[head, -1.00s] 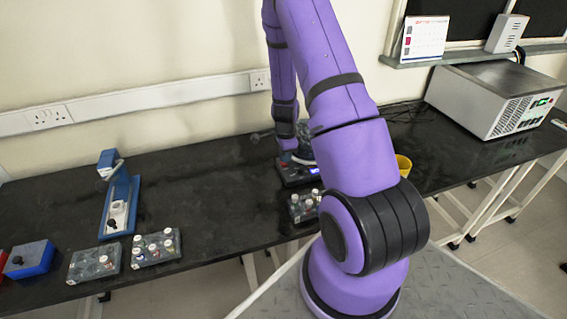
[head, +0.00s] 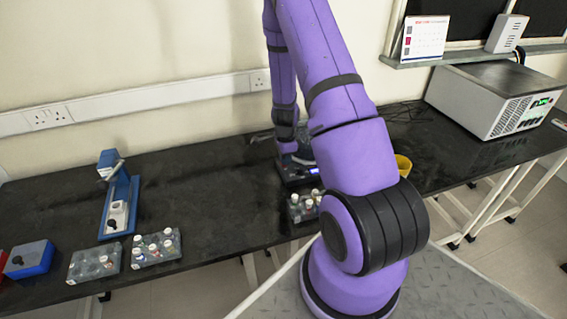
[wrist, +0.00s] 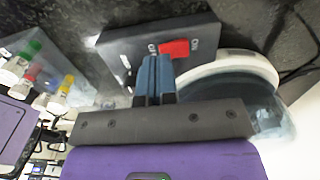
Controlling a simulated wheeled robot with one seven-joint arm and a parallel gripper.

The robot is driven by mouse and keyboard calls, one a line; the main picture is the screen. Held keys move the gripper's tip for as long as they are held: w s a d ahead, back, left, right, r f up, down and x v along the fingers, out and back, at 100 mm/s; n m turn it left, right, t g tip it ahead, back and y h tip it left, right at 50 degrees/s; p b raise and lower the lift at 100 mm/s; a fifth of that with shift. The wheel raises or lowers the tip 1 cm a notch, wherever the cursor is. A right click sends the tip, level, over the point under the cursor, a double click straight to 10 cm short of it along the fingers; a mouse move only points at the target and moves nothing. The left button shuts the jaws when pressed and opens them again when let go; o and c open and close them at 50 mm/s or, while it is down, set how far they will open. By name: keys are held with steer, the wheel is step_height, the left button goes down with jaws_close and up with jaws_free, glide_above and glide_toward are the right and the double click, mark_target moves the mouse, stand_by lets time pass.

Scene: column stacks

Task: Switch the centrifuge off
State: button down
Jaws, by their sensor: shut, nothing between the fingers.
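The centrifuge is a dark box (head: 290,180) with a small lit blue display, on the bench behind my arm in the head view. In the wrist view its dark panel (wrist: 112,45) carries a red switch (wrist: 175,48) with small white marks on both sides. A clear round dome with a white rim (wrist: 235,62) lies to the right of the panel. My gripper (wrist: 155,60) is shut and empty, its blue fingertips over the panel just left of and below the red switch. I cannot tell whether they touch it. My arm hides much of the centrifuge in the head view.
A vial rack (head: 303,210) stands close in front of the centrifuge and shows at the left of the wrist view (wrist: 30,55). A yellow cup (head: 403,166) is to the right. A blue stand (head: 119,205) and more racks are at left. A large grey instrument (head: 495,95) stands at right.

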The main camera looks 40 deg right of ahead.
steer(key=shift+f, duration=0.6)
stand_by(0.3)
steer(key=shift+r, duration=2.5)
